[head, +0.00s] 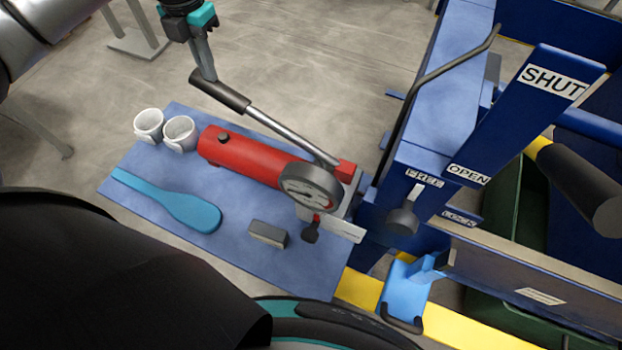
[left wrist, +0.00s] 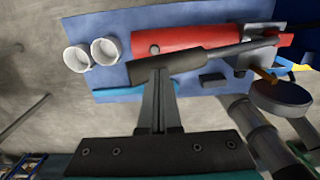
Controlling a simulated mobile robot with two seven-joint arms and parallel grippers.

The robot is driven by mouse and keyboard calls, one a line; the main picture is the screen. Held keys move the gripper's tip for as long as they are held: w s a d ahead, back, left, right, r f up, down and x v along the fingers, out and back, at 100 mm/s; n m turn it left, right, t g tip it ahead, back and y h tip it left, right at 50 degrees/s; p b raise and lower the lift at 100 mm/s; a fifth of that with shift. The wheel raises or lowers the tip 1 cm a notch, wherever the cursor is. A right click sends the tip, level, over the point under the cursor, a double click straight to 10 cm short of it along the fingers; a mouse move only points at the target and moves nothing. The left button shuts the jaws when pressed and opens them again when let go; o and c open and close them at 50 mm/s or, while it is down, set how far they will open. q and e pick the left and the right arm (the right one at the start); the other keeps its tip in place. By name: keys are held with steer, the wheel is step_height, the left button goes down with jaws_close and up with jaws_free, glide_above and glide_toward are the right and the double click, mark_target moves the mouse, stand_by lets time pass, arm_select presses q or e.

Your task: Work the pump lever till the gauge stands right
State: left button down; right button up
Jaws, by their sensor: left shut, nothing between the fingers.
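The red pump (head: 245,160) lies on a blue mat, and it also shows in the left wrist view (left wrist: 190,40). Its lever (head: 290,133) is a steel rod with a black grip (head: 222,91), slanting up to the left over the pump. The round gauge (head: 311,186) faces up at the pump's right end; I cannot read its needle. A small dark knob (head: 311,232) sits below the gauge. My left gripper (head: 208,75) is shut and empty, its fingertips right at the black grip (left wrist: 168,68), touching or very close. My right gripper is not in view.
The blue press frame (head: 460,80) with SHUT and OPEN labels stands close on the right. Bare floor lies behind the mat.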

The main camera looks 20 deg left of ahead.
arm_select(q)
steer(key=shift+f, duration=0.1)
step_height(320, 180, down, 11)
steer(key=a+b, duration=0.2)
steer(key=b, duration=0.6)
steer(key=r+p, duration=0.3)
steer(key=d+r+p, duration=0.1)
steer(key=r+p, duration=0.2)
steer(key=r, duration=0.1)
steer(key=d+r+p, duration=0.1)
steer(key=r+p, duration=0.2)
steer(key=r, duration=0.1)
steer(key=shift+r, duration=0.15)
